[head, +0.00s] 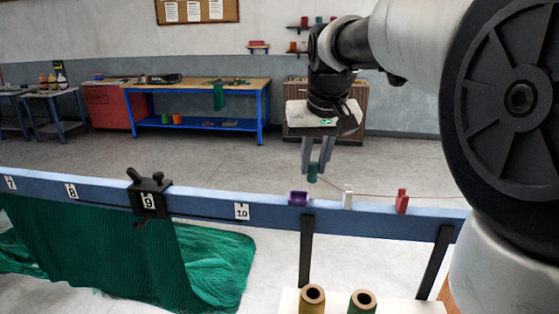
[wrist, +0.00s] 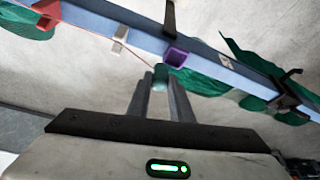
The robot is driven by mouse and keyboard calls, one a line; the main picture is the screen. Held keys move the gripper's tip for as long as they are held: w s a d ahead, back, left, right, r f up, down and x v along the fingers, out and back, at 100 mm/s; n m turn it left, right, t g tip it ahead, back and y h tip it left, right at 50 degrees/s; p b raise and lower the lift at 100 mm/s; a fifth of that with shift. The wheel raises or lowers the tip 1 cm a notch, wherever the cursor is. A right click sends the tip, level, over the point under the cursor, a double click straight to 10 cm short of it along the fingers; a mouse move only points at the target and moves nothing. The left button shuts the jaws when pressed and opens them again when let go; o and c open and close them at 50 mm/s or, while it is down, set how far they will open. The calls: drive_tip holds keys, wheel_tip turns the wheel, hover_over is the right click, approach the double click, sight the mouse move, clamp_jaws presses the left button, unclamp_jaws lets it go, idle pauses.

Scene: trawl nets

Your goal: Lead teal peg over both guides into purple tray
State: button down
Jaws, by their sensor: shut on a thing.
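My gripper (head: 313,172) is shut on the teal peg (head: 312,179) and holds it in the air, above and slightly right of the purple tray (head: 298,199). A thin reddish line runs from the peg to the right, by the white guide (head: 348,197) and the red guide (head: 402,201) on the blue beam. In the wrist view the teal peg (wrist: 160,77) shows between the fingertips, apart from the purple tray (wrist: 175,57). The white guide (wrist: 120,39) and red guide (wrist: 46,14) are to the left there. I cannot tell how the line sits in each guide.
The blue beam (head: 270,212) carries number plates and a black clamp (head: 149,196) to the left. Green netting (head: 120,255) hangs below it. Two spools (head: 312,297) stand in front on a white surface. The air above the beam around the tray looks clear.

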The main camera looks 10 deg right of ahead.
drive_tip(key=shift+w+a+f+b, duration=0.15)
drive_tip(key=shift+a+f+b, duration=0.35)
drive_tip(key=shift+f, duration=0.3)
drive_tip(key=shift+w+a+f+b, duration=0.15)
drive_tip(key=shift+a+f+b, duration=0.35)
drive_tip(key=shift+f, duration=0.3)
drive_tip(key=shift+w+a+f+b, duration=0.15)
drive_tip(key=shift+a+f+b, duration=0.2)
drive_tip(key=shift+f+b, duration=0.35)
drive_tip(key=shift+f, duration=0.35)
drive_tip(key=c, duration=1.5)
unclamp_jaws()
drive_tip(key=shift+r, duration=0.1)
drive_tip(key=p+v, duration=0.2)
drive_tip(key=v, duration=1.5)
drive_tip(key=shift+r, duration=0.2)
drive_tip(key=shift+s, duration=0.1)
